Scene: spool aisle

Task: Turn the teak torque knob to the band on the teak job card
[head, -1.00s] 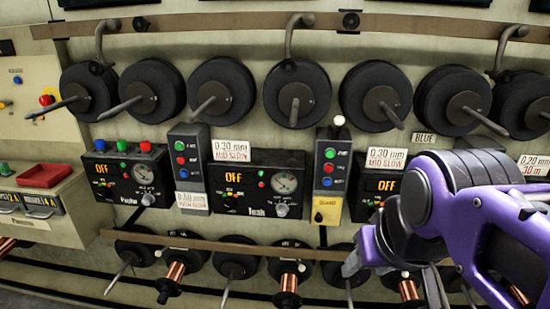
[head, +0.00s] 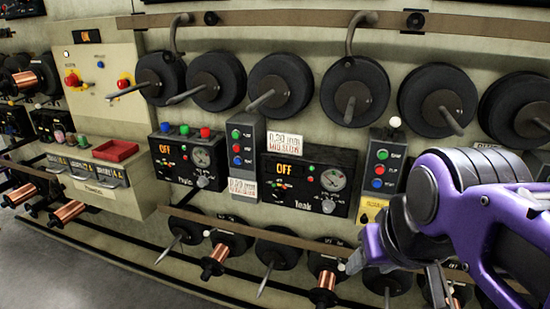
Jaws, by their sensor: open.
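The teak control box (head: 273,194) is black, with an orange OFF display, small lights and a round gauge (head: 333,180). "Teak" is written low on its front. Its torque knob (head: 328,206) is small and grey, below the gauge; its setting is too small to read. The job card (head: 285,143) above the box is white with red lettering, apparently 0.30 mm, MID SLOW. My gripper (head: 398,277) is open and empty, at the lower right of the knob in the picture and apart from it. The arm hides some of the panel at right.
A similar box (head: 180,178) with coloured buttons stands left of teak. Narrow button boxes (head: 243,150) flank teak; a yellow tag (head: 374,211) is at right. Black spools (head: 282,85) on protruding pins line the wall above; copper spools (head: 215,262) sit below. A red tray (head: 115,150) is at left.

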